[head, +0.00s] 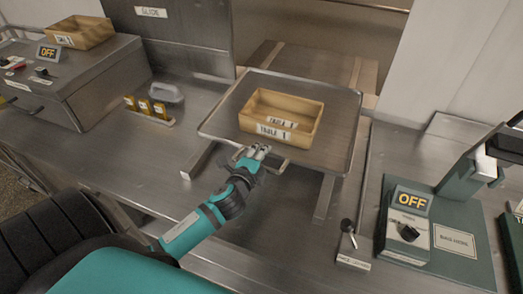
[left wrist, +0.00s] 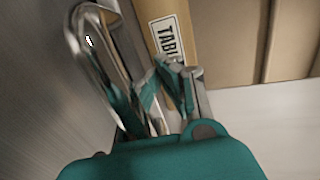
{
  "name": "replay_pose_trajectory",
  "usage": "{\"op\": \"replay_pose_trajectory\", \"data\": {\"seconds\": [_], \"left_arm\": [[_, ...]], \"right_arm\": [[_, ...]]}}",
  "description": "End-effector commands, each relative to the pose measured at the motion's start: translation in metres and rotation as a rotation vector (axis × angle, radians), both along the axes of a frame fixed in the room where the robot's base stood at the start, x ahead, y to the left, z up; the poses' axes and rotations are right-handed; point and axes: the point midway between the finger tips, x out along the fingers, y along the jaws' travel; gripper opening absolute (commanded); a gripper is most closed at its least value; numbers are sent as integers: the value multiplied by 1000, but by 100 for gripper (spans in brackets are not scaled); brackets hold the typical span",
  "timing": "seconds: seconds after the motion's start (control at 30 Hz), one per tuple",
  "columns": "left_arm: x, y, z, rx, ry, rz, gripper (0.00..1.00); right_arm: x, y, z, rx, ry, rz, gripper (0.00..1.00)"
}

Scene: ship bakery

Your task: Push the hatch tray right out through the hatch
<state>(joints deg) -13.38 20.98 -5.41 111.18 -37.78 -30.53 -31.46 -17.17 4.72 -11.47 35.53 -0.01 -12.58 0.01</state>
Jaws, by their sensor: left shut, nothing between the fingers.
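The hatch tray (head: 341,118) is a flat metal tray on two rails in front of the hatch opening, its far edge close to the opening. A wooden box (head: 283,136) labelled TABLE 1 sits on it near the middle. My left gripper (head: 256,151) is shut and empty at the tray's near edge, beside the looped metal handle (head: 276,168). Whether it touches the tray I cannot tell. In the left wrist view, the shut fingers (left wrist: 172,75) lie between a bent metal bar (left wrist: 95,45) and the labelled box (left wrist: 168,38). My right gripper is out of view.
A shelf (head: 325,66) shows beyond the hatch. A bag machine (head: 440,232) marked OFF and a small lever (head: 347,228) stand at the right. At the left are a machine (head: 80,85) with another wooden box (head: 80,33) on top, and a rack of yellow tags (head: 150,109).

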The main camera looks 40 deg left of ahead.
Motion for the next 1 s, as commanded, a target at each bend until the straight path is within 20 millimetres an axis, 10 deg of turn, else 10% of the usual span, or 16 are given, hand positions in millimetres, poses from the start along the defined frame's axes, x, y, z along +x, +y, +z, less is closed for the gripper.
{"op": "replay_pose_trajectory", "data": {"seconds": [0.37,0.73,1.0], "left_arm": [[0,0,2,1,-4,-1,38],[-8,-2,2,-1,0,-1,38],[-58,-14,12,-2,1,0,38]], "right_arm": [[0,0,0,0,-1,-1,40],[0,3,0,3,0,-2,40],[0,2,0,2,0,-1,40]]}}
